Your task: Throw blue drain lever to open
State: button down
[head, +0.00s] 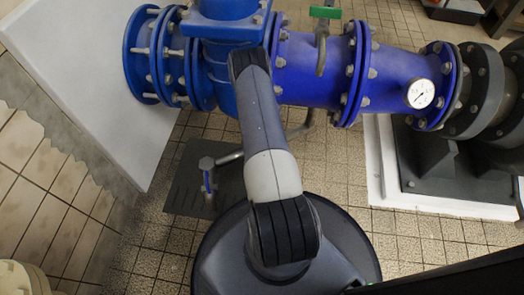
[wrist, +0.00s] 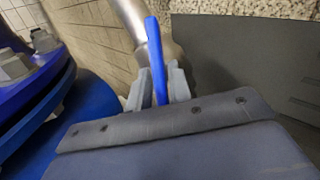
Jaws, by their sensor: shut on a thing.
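In the wrist view, a slim blue lever (wrist: 154,55) stands between the two grey fingers of my gripper (wrist: 161,80). The gripper is shut on it, with its upper end rising past the fingertips. A silvery pipe (wrist: 131,18) runs just behind it. My gripper does not show in the head view; my arm hides part of the space under the large pipe. I cannot tell the lever's exact angle.
A large blue flanged pipe (head: 306,65) crosses the top, carrying a round gauge (head: 421,94) and a green-handled valve (head: 325,12). A blue flange (wrist: 30,75) is close at left in the wrist view. A dark plate (head: 184,185) lies on the tiled floor.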

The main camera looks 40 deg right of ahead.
dwell(0.3)
jog(key=c, duration=1.5)
grip_release()
jog(key=p+v, duration=0.4)
jog(key=v, duration=0.6)
jog(key=shift+s+a+r, duration=0.2)
jog(key=shift+r, duration=0.1)
